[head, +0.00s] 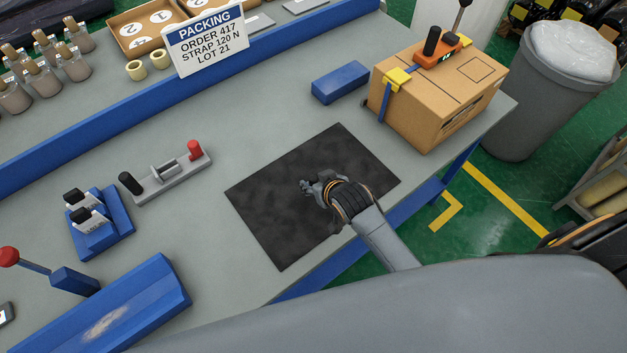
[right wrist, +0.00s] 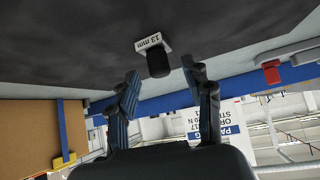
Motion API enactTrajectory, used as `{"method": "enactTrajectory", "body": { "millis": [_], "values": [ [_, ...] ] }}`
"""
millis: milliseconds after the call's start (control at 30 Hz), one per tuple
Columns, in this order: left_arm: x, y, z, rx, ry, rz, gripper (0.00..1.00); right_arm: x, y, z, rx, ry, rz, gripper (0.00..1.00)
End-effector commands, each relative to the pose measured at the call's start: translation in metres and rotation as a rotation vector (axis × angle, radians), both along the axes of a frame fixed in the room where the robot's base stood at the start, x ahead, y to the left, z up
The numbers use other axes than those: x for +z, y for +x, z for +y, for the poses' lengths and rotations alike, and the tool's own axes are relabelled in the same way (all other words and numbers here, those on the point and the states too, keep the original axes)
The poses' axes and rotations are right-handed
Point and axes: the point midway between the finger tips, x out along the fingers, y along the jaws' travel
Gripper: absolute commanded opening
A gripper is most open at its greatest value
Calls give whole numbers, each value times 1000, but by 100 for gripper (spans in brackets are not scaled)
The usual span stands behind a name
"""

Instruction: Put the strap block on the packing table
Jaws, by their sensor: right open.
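A small block with a white label reading "13 mm" and a black part, which looks like the strap block (right wrist: 156,55), is at the dark mat in the right wrist view, between and just beyond my fingertips. My right gripper (head: 307,187) is over the dark mat (head: 265,215) on the grey packing table (head: 215,275). In the right wrist view the fingers (right wrist: 165,90) are open, with a gap on either side of the block. In the head view I cannot make out the block against the gripper and mat. My left gripper is not in view.
A blue rack (head: 117,243) holds two white-labelled blocks. A grey fixture (head: 172,180), a blue block (head: 340,82) and a strapped cardboard box (head: 430,110) stand around the mat. A PACKING sign (head: 205,40) stands behind. The table is bare between the mat and the fixture.

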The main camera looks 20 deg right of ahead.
Motion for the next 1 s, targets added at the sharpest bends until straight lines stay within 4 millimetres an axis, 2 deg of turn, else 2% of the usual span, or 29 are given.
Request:
{"method": "enactTrajectory", "body": {
  "millis": [200,500,567,767,1000],
  "values": [
    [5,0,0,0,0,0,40,-15,15,2,1,-1,1,50],
    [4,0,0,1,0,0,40,-18,18,3,1,-1,-1,50],
    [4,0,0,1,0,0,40,-18,18,3,1,-1,-1,40],
    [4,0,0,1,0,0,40,-18,17,2,1,-1,0,0],
    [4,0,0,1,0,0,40,-19,17,2,1,-1,2,0]
  ]
}}
